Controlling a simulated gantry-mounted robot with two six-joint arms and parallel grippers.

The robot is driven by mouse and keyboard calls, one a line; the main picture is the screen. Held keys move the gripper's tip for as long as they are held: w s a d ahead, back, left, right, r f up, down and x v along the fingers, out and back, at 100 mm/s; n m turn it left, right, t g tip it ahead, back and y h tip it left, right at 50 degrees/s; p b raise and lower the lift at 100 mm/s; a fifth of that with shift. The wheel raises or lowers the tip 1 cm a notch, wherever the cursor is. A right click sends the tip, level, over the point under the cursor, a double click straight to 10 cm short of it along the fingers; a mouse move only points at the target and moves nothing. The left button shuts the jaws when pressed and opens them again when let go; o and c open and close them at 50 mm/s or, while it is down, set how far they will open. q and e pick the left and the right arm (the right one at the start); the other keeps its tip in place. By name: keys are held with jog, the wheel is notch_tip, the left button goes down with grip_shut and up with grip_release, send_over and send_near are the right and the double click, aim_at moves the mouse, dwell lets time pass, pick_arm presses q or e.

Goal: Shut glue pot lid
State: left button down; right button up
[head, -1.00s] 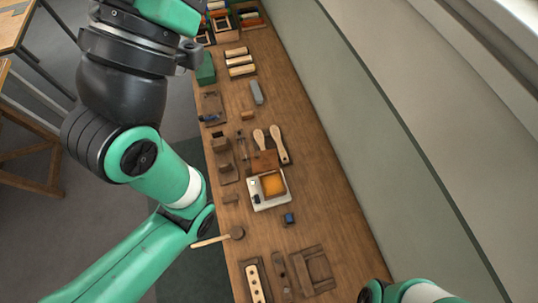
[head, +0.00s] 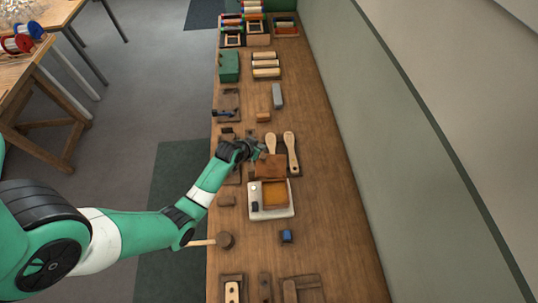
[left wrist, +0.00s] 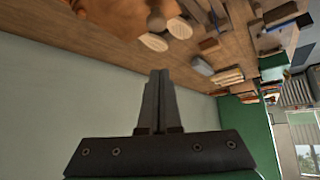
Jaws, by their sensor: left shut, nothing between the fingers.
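The glue pot (head: 274,194) is a square brown box with amber glue showing, standing on a white base plate (head: 274,214) on the bench. Its brown lid (head: 270,166) is open, tilted up at the far side of the pot. My left gripper (head: 260,153) is just beyond and to the left of the lid; whether it touches is too small to tell. In the left wrist view its fingers (left wrist: 158,100) are shut together and empty. A reddish-brown piece at that view's top edge may be the lid. My right gripper is out of view.
Two wooden paddles (head: 291,150) lie just beyond the lid. A blue block (head: 286,236) and a mallet (head: 225,240) are nearer. Several wooden blocks and tools line the bench's left side. The bench's right strip (head: 335,210) is clear, beside a wall (head: 390,130).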

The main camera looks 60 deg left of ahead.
aim_at(271, 164)
pick_arm(q)
jog(key=w+f+b, duration=0.1)
jog(key=f+b, duration=0.1)
jog(key=w+a+f+b, duration=0.1)
jog(key=f+b, duration=0.1)
jog(key=f, duration=0.1)
jog(key=w+f+b, duration=0.1)
jog(key=f+b, duration=0.1)
jog(key=b, duration=0.1)
jog(key=shift+w+a+f, duration=0.1)
jog(key=shift+a+f, duration=0.2)
jog(key=shift+a, duration=0.05)
jog(key=shift+s+d+f, duration=0.1)
jog(key=shift+s+d, duration=0.1)
jog(key=shift+s, duration=0.15)
